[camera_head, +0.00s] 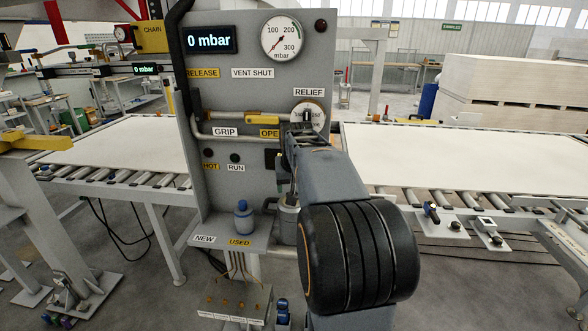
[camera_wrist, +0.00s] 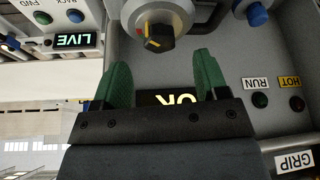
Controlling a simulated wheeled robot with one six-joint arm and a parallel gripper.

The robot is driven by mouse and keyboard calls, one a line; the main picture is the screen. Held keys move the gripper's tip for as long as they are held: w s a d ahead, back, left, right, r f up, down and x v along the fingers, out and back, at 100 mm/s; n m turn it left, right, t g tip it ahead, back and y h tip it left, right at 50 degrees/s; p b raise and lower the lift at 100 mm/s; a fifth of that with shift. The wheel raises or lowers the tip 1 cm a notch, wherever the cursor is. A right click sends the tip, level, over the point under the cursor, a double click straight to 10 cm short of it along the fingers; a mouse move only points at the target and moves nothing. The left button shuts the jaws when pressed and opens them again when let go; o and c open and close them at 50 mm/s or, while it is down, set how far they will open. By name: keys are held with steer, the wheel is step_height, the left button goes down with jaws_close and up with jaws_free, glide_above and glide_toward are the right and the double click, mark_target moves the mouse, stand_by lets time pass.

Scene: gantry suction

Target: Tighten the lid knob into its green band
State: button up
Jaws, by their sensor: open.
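The lid knob (camera_wrist: 160,38) is black with a yellow-orange pointer mark, on a round grey lid (camera_wrist: 140,18) in the wrist view, which shows the panel upside down. Coloured marks lie around the knob; I cannot make out the green band or whether the pointer is in it. My gripper (camera_wrist: 162,62) has two green fingers spread apart, with nothing between them, just short of the knob and apart from it in the picture. In the head view the grey canister (camera_head: 289,212) is partly hidden behind my arm, and the knob cannot be made out.
The grey panel (camera_head: 215,115) carries pipes, a gauge (camera_head: 284,38) and a display (camera_head: 210,40) reading 0 mbar. A blue bottle (camera_head: 242,219) stands on the shelf beside the canister. A lit display (camera_wrist: 165,98) shows between my fingers. Roller conveyors with white boards (camera_head: 470,160) flank the panel.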

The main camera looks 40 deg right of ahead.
steer(key=v, duration=0.9)
steer(key=shift+r, duration=0.25)
steer(key=shift+a, duration=0.1)
